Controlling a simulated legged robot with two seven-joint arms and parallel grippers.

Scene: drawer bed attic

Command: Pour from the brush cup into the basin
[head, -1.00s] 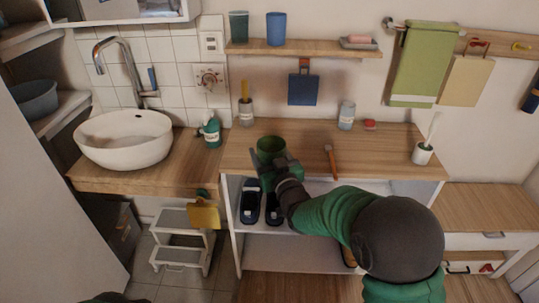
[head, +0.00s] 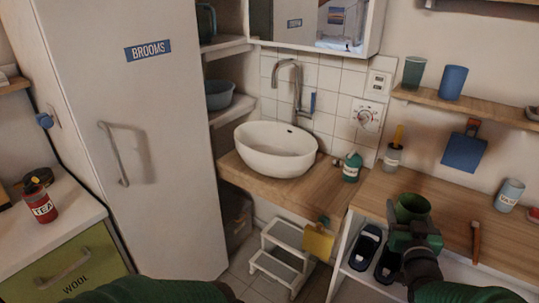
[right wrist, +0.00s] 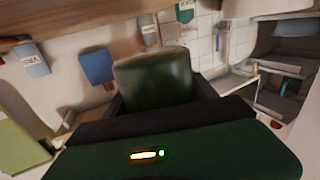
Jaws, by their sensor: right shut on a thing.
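A dark green cup (head: 411,207), which seems to be the brush cup, is in my right gripper (head: 412,229). The gripper is shut on it, and the cup looks upright at the left part of the wooden counter. The cup also fills the middle of the right wrist view (right wrist: 155,80); its contents cannot be seen. The white oval basin (head: 277,150) stands on the wooden washstand, left of and beyond the cup, under a curved chrome tap (head: 297,90). Only a green sleeve of my left arm shows at the bottom edge; its gripper is out of view.
A green bottle (head: 351,168) stands right of the basin, and a labelled jar (head: 393,157) with a yellow-handled item behind the cup. An orange-handled tool (head: 475,240) lies on the counter. A white step stool (head: 278,255) is below. The tall BROOMS cabinet (head: 140,140) bounds the left.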

